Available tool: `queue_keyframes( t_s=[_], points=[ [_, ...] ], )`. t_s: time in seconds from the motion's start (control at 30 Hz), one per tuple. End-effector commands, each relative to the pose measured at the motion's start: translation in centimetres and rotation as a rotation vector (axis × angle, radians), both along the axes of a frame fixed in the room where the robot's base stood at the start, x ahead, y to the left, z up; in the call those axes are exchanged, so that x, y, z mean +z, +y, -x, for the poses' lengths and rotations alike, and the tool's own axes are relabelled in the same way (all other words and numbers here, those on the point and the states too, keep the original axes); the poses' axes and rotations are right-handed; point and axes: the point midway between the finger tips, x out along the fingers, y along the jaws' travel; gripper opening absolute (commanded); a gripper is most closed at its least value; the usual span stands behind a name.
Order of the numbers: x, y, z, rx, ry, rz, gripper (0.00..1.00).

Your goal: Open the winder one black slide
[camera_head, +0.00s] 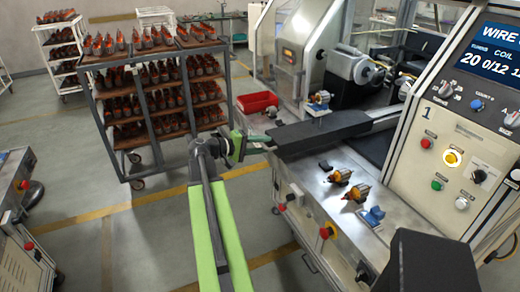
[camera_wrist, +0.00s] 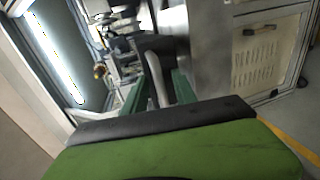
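The black slide (camera_head: 325,130) is a long dark flat bar in the head view, running from the winder's (camera_head: 352,65) open bay out to the left over the bench edge. My gripper (camera_head: 266,143) is at the slide's left end; whether it touches cannot be told. In the wrist view my gripper (camera_wrist: 156,95) has two green fingers apart, with a curved pale grey bar (camera_wrist: 156,75) showing between them. Whether that bar is the slide's handle or lies farther back is unclear. The finger ends are partly hidden in the head view.
A red bin (camera_head: 257,102) and an orange-and-silver armature (camera_head: 319,100) are just behind the slide. Two armatures (camera_head: 348,184) and a blue holder (camera_head: 373,216) are on the metal bench in front. A control panel (camera_head: 465,140) stands right, a loaded rack (camera_head: 155,95) left.

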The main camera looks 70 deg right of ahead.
Motion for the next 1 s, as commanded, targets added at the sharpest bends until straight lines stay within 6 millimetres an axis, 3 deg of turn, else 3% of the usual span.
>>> queue_keyframes(
  t_s=[0.23, 0.7, 1.0],
  points=[
    [0.5, 1.2, -1.1, 0.001, -0.001, -0.001, 0.33],
    [3.3, 10.1, -9.6, 0.003, 0.000, 0.000, 0.33],
    [3.7, 12.3, -11.6, -0.001, 0.000, 0.000, 0.33]
  ],
)
